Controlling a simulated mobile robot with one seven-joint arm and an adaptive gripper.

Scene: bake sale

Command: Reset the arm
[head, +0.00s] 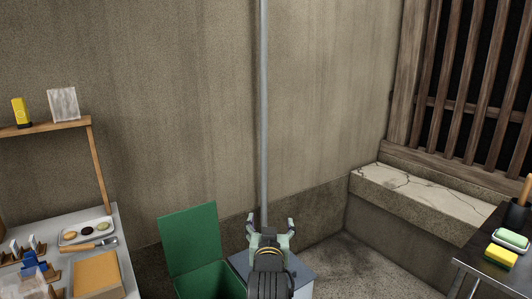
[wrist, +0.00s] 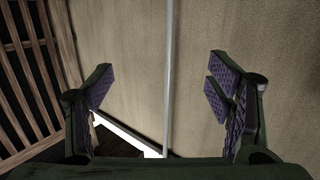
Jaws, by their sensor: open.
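My gripper (head: 270,222) is at the bottom middle of the head view, raised in front of the wall and pole. Its two fingers are spread wide with nothing between them. In the wrist view my gripper (wrist: 158,88) shows both purple ridged finger pads far apart. Behind the gap are the bare wall and the thin grey pole (wrist: 169,60).
A green open-lidded bin (head: 190,240) stands left of my gripper. A dark table (head: 470,250) at right holds sponges. A stone ledge (head: 425,190) runs below the wooden lattice (head: 450,85).

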